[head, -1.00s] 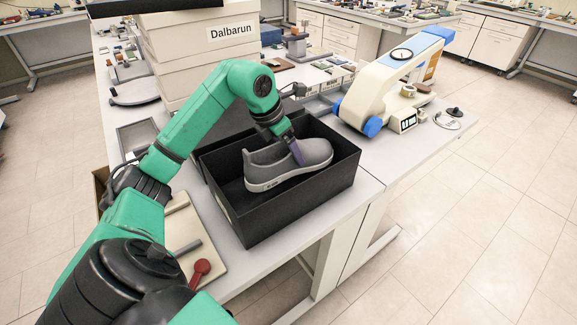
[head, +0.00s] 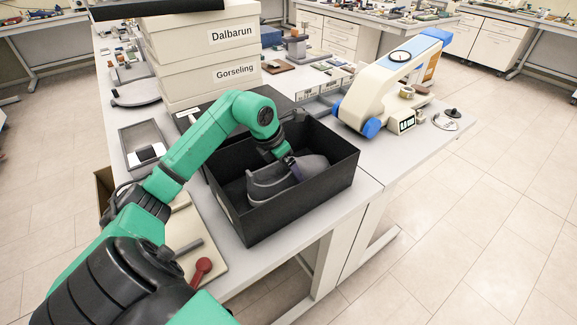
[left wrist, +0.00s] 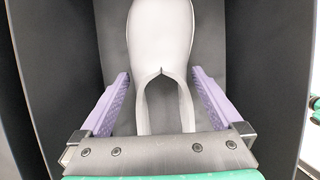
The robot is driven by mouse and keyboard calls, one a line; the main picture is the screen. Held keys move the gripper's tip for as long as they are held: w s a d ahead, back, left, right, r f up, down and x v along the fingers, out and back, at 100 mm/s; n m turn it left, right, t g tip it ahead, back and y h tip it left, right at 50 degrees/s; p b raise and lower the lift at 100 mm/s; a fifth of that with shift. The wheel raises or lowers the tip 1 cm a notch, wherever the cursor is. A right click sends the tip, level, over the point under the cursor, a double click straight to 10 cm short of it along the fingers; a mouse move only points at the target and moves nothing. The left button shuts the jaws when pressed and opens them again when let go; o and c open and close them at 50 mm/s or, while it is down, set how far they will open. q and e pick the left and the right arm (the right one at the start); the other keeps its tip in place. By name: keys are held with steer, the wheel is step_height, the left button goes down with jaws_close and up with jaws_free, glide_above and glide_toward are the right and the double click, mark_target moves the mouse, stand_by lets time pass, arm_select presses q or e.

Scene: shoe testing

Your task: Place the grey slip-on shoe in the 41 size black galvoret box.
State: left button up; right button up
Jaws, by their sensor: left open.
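The grey slip-on shoe (head: 274,182) lies inside the open black box (head: 262,225) on the table, its low part down in the box. My left gripper (head: 292,168) reaches into the box above the shoe. In the left wrist view the shoe (left wrist: 162,40) lies between the two purple fingers of my left gripper (left wrist: 162,98), with gaps on both sides, so the gripper is open. The dark box walls (left wrist: 50,70) show on both sides there. The box's size label cannot be read. My right gripper is not in view.
Stacked white boxes marked Dalbarun and Gorseling (head: 205,60) stand behind the black box. A white and blue measuring device (head: 385,85) stands to the right. A board with a red-knobbed lever (head: 200,270) lies at the left front. A grey tray (head: 145,145) lies farther left.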

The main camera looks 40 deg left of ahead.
arm_select(q)
steer(key=b+v, duration=0.2)
steer(key=v, duration=1)
